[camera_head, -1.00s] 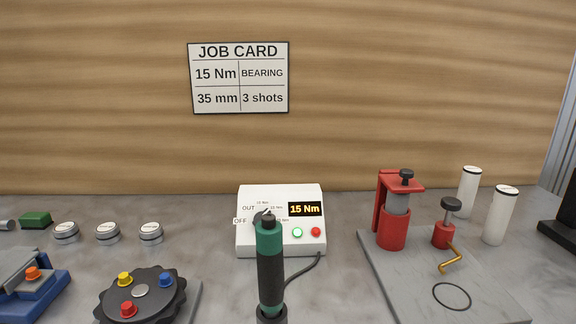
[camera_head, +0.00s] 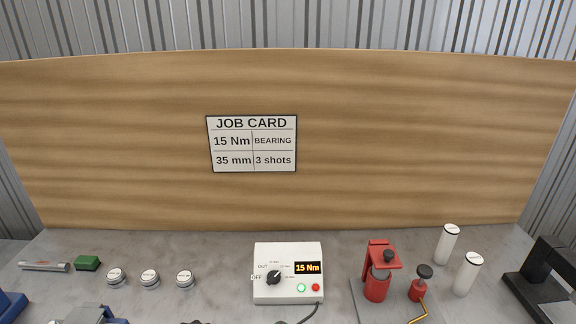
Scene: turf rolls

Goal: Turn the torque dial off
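The torque dial (camera_head: 273,278) is a black knob on the front of a white control box (camera_head: 287,252) that stands on the bench. Labels OUT and OFF show at its left, with small torque marks above and to its right. The box's display (camera_head: 307,268) reads 15 Nm. The knob's exact pointer direction is too small to tell for sure. Neither of my grippers shows in the view.
A red press-like fixture (camera_head: 378,275) and a smaller red clamp (camera_head: 420,286) stand right of the box, with white cylinders (camera_head: 467,273) beyond. Several round silver-capped tins (camera_head: 150,278) and a green block (camera_head: 87,263) lie at left. A job card (camera_head: 252,143) hangs on the wooden board.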

